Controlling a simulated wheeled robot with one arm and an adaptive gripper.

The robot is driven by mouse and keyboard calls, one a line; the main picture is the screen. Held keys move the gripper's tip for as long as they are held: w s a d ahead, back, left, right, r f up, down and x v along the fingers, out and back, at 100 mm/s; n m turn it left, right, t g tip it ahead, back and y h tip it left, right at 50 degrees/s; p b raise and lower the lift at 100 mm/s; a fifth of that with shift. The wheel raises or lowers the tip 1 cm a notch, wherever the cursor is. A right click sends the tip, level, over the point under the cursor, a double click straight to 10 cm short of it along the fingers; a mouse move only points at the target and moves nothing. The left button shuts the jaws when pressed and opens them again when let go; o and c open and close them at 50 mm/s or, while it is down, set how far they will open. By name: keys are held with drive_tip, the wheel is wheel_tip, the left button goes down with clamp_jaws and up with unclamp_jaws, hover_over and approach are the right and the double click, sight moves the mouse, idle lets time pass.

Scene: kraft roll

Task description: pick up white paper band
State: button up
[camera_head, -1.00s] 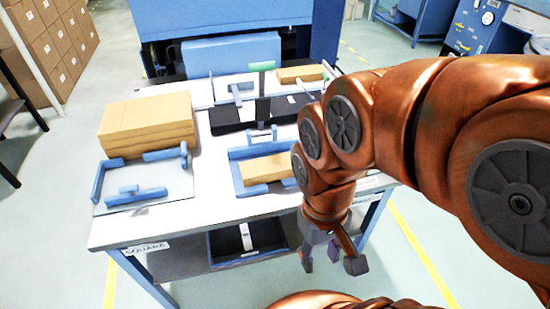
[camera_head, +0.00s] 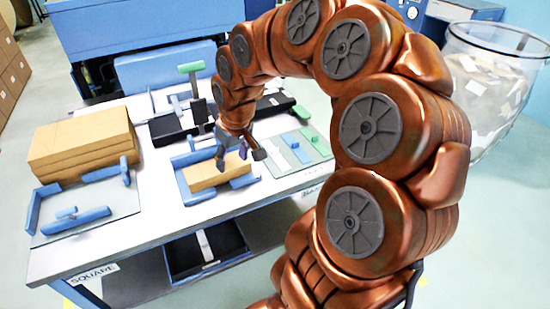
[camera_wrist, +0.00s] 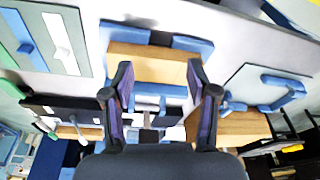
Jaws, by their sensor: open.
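My gripper (camera_head: 239,156) is open and empty above the blue-walled fixture on the table. In the wrist view its two dark fingers (camera_wrist: 160,78) stand apart, with a kraft block (camera_wrist: 150,63) beyond them. The block also shows in the head view (camera_head: 207,174). I cannot tell for sure which thing is the white paper band. A white strip (camera_head: 204,244) lies across a black tray on the lower shelf. A white strip (camera_wrist: 60,45) also lies on the grey panel in the wrist view. Neither touches my gripper.
A stack of kraft blocks (camera_head: 82,146) stands at the table's left. A grey plate (camera_head: 85,208) with blue bars lies in front of it. A black tray (camera_head: 172,128) and a green-topped post (camera_head: 191,68) stand behind the fixture. A clear bin (camera_head: 490,85) stands at right.

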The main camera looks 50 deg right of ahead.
drive_tip(key=w+d+f+m+t+b, duration=0.1)
drive_tip(key=w+d+f, duration=0.2)
drive_tip(key=d, duration=0.6)
drive_tip(key=m+h, duration=0.2)
approach(274, 153)
drive_tip(key=shift+s+d+f+t, duration=0.15)
drive_tip(key=shift+d+f+t, duration=0.3)
drive_tip(key=shift+f+t, duration=0.1)
drive_tip(key=shift+a+p+x, duration=0.15)
drive_tip(key=shift+p+x, duration=0.1)
drive_tip(key=shift+x, duration=1.2)
drive_tip(key=shift+a+p+x, duration=0.15)
drive_tip(key=shift+p+x, duration=0.1)
drive_tip(key=shift+x, duration=1.15)
drive_tip(key=shift+s+f, duration=0.1)
drive_tip(key=shift+s, duration=0.05)
drive_tip(key=c, duration=0.9)
drive_tip(key=shift+o, duration=0.2)
